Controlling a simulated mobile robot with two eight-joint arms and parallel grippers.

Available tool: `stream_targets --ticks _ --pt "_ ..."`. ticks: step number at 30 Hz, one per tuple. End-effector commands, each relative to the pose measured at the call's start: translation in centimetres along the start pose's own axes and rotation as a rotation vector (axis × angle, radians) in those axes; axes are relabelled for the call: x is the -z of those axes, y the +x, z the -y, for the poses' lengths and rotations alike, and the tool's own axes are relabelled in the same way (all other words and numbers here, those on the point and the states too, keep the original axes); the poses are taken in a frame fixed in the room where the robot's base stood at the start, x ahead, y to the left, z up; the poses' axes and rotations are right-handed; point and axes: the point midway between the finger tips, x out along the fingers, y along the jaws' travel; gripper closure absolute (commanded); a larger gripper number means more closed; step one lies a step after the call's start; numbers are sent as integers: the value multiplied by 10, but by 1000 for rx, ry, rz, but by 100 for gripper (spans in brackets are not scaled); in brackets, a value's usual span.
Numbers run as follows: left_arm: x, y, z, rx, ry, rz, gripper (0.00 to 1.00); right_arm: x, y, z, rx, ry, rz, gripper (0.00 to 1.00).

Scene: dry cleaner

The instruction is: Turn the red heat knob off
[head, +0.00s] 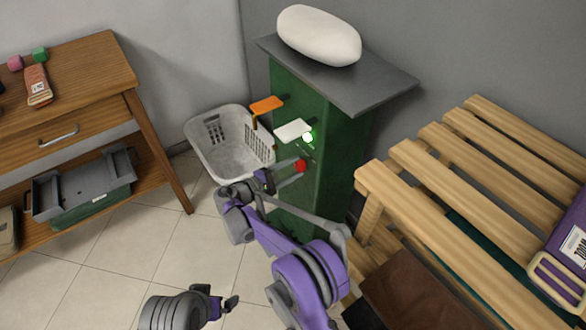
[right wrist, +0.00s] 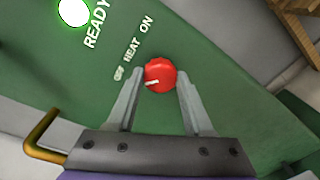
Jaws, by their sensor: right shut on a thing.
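The red heat knob (head: 300,165) sits on the front of a green cabinet (head: 338,150). In the right wrist view the knob (right wrist: 161,72) has a white mark pointing left, toward the OFF end of the "OFF HEAT ON" lettering (right wrist: 133,50). My right gripper (head: 291,173) is shut on the knob, with one grey finger on each side of it. My left gripper (head: 226,303) is low at the bottom of the head view, away from the cabinet; its jaw opening is too small to judge.
A green light (head: 308,137) glows by the READY label. A white laundry basket (head: 228,150) stands left of the cabinet. A slatted wooden bench (head: 450,185) is close on the right.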

Motion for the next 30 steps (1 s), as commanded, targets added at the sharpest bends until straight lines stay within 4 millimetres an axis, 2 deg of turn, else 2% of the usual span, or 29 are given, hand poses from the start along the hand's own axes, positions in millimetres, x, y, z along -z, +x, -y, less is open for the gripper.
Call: stream_targets --ticks 7,8,12,13,23,26,30 --pt "0 0 0 0 0 0 0 0 -1 0 1 -1 -2 100" --pt "0 0 0 0 0 0 0 0 -1 0 1 -1 -2 47" --pt "0 0 0 0 0 0 0 0 -1 0 0 0 -2 22" --pt "0 0 0 0 0 0 0 0 -1 0 0 0 -1 19" --pt "0 -1 0 0 0 0 0 0 -4 0 0 1 -1 19" --pt "1 -3 0 0 0 -1 0 0 -14 -1 -1 1 -3 19" --pt "2 -7 0 0 0 -2 0 0 -42 -1 -1 1 -5 19"
